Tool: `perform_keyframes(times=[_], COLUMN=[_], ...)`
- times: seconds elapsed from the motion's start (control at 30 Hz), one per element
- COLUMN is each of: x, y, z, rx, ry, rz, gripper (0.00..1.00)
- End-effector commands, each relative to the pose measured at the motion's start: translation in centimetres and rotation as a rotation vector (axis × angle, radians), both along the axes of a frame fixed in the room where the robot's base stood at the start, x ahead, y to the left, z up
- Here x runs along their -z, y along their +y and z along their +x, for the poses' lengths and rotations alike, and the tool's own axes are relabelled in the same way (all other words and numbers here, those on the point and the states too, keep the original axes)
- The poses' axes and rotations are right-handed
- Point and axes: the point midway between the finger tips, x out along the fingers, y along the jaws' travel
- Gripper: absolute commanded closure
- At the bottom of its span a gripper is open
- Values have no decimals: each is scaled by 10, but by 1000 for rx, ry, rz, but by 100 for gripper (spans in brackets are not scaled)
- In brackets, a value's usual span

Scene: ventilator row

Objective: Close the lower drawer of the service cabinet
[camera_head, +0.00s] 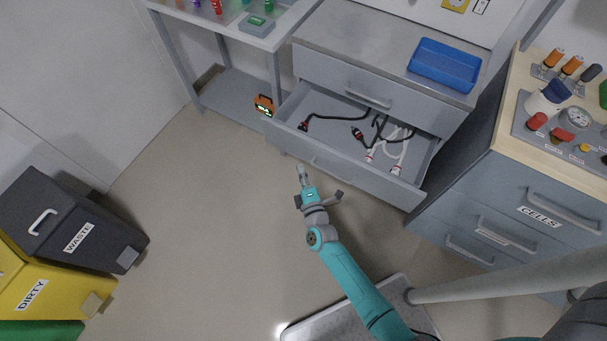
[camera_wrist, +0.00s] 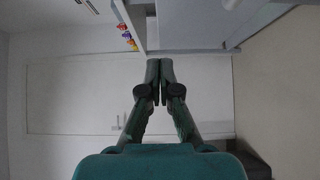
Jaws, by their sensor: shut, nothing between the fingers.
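The service cabinet (camera_head: 378,38) is grey and stands at the back. Its lower drawer (camera_head: 415,192) is pulled out, with several black, red-tipped and white cables lying inside. Its front handle (camera_head: 333,172) is a grey bar. The upper drawer (camera_head: 340,80) above it looks shut. My gripper (camera_head: 300,170) is just in front of the left part of the lower drawer's front, left of the handle. I cannot tell whether it touches the front. In the wrist view my gripper (camera_wrist: 160,64) is shut and empty, fingertips together below a pale edge.
A grey side table (camera_head: 262,38) stands left of the cabinet, with a small orange-framed device (camera_head: 264,105) near its lower shelf. A waste bin (camera_head: 75,215) and a yellow bin (camera_head: 45,290) stand left. The floor between is clear.

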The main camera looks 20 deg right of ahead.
Motion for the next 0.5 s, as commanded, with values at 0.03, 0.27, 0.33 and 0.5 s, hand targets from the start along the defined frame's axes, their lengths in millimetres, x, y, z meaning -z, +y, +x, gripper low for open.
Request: perform_keyframes(times=[0.03,0.27,0.33,0.5], x=[-1,-1,-1,-1], y=[-2,-9,-13,-30], z=[11,52,63,73], rx=[2,1,3,2], ry=[-2,-1,-1,0], rz=[1,1,0,0], gripper=[100,100,100,100])
